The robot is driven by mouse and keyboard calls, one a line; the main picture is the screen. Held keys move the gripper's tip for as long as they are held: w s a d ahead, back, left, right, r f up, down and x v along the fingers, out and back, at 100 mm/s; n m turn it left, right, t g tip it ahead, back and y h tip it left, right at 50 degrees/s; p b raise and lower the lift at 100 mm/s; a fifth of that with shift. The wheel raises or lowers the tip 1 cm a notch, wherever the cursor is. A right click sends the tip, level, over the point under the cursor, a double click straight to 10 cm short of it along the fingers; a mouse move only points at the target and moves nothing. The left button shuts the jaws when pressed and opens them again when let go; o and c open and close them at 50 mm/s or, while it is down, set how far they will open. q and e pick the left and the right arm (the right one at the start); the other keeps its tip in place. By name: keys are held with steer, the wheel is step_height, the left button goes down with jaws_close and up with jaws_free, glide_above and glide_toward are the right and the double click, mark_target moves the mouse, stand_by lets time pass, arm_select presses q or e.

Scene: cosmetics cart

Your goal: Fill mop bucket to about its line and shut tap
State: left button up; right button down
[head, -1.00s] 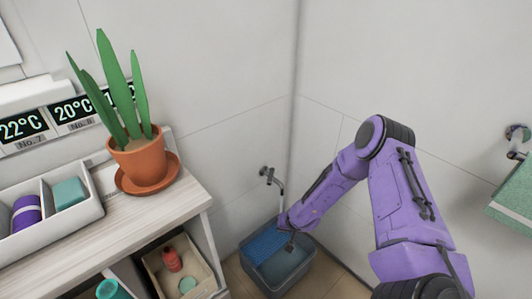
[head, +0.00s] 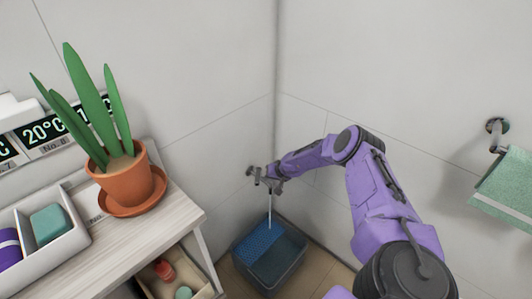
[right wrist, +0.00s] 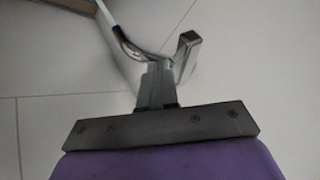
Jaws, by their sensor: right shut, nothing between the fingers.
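The mop bucket (head: 288,272) stands on the floor in the corner, grey-blue, with a blue perforated insert (head: 259,241) at its back left. The tap (head: 252,171) is on the wall above it. A thin pale stream of water (head: 269,209) falls from the spout into the bucket. The fill line and the water level cannot be made out. My right gripper (head: 269,178) is shut and empty at the tap. In the right wrist view the shut fingers (right wrist: 158,78) are close to the curved spout (right wrist: 127,46) and a metal lever (right wrist: 187,47); contact is unclear. My left gripper is out of view.
A wooden cart (head: 130,235) stands at the left with a potted plant (head: 127,180) and a white divided tray (head: 72,218) on top. A green towel (head: 505,190) hangs on the right wall. Walls stand close behind the tap.

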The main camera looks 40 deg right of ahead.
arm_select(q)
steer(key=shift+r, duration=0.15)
arm_select(e)
steer(key=shift+w+a, duration=0.5)
